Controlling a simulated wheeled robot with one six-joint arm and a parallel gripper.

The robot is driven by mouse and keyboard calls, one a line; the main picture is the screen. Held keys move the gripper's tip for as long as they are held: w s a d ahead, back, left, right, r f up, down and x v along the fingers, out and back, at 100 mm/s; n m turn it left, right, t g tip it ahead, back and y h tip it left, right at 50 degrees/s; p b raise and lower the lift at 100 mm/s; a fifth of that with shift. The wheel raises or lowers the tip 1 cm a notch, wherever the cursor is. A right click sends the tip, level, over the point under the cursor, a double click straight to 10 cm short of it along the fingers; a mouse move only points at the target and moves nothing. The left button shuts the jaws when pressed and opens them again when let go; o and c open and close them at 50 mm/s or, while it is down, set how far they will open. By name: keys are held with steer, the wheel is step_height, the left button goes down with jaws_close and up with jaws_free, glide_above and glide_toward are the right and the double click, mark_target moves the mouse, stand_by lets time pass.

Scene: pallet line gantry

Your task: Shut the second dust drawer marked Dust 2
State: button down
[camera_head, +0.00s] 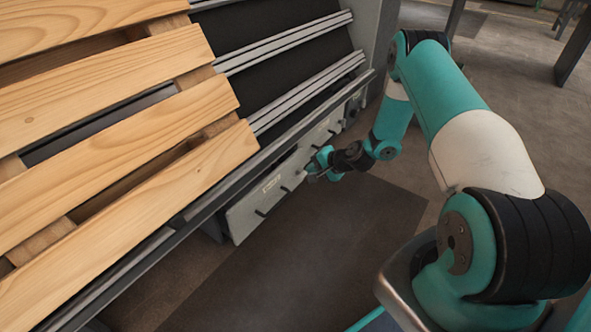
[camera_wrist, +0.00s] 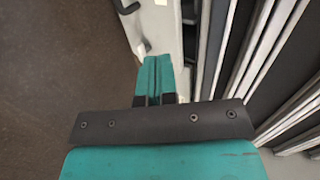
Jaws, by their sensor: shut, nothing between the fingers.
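A light grey drawer front (camera_head: 262,203) with dark handles and a small pale label sits under the edge of the pallet line in the head view. It appears to stand out from the frame. The label is too small to read, so I cannot tell its marking. My gripper (camera_head: 313,172) is at the right end of this front; I cannot tell whether it touches. In the wrist view my gripper (camera_wrist: 154,64) has its teal fingers together and empty, pointing at a pale drawer panel (camera_wrist: 144,22). A black handle (camera_wrist: 127,6) shows at the panel's left.
A wooden pallet (camera_head: 110,120) lies on the line with metal rails (camera_head: 300,92) beside it. More grey front (camera_head: 322,132) with dark fittings continues farther along the line. The floor (camera_head: 330,250) in front of the drawers is clear.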

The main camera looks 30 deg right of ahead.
steer(key=t, duration=0.2)
glide_toward(255, 195)
steer(key=b+x, duration=0.4)
steer(key=b, duration=0.1)
steer(key=f+b+x, duration=0.1)
steer(key=b+x, duration=0.1)
steer(key=shift+s, duration=0.25)
steer(key=shift+w+a+r+b, duration=0.1)
steer(key=shift+w+b, duration=0.1)
steer(key=shift+w, duration=0.15)
steer(key=shift+w+a+r+b, duration=0.1)
steer(key=shift+w+a+b, duration=0.1)
steer(key=shift+w, duration=0.1)
steer(key=shift+d, duration=0.1)
